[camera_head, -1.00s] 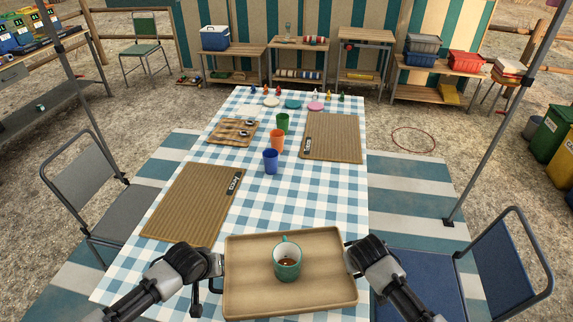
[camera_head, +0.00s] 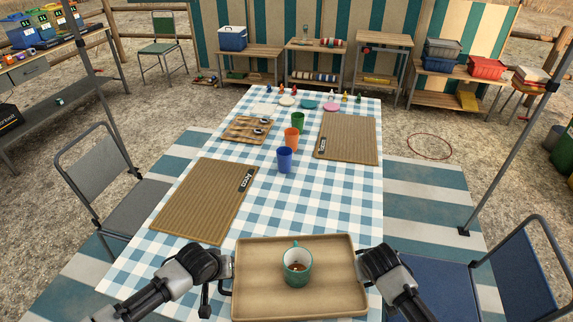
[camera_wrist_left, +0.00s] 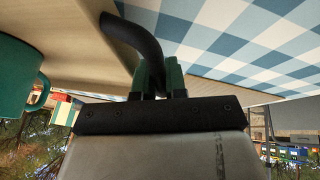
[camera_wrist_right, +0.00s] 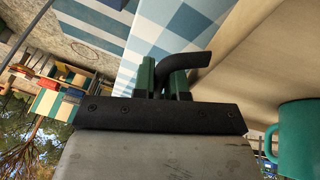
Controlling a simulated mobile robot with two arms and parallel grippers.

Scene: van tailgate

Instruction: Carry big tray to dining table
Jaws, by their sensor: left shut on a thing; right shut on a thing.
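The big wooden tray (camera_head: 255,295) is at the bottom of the head view, at the near end of the dining table (camera_head: 290,215) with its blue-and-white checked cloth. Whether it touches the cloth cannot be told. A green mug (camera_head: 298,276) with dark liquid stands upright on the tray. My left gripper (camera_head: 226,268) is shut on the tray's left handle (camera_wrist_left: 135,38). My right gripper (camera_head: 362,268) is shut on the right handle (camera_wrist_right: 188,65). The mug also shows in both wrist views (camera_wrist_left: 18,78) (camera_wrist_right: 299,140).
Two placemats (camera_head: 205,200) (camera_head: 347,139) lie on the table. Blue (camera_head: 284,160), orange (camera_head: 291,138) and green (camera_head: 298,122) cups stand mid-table, near a small wooden tray (camera_head: 240,134). Chairs stand left (camera_head: 100,170) and right (camera_head: 515,270). Bare cloth lies just beyond the big tray.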

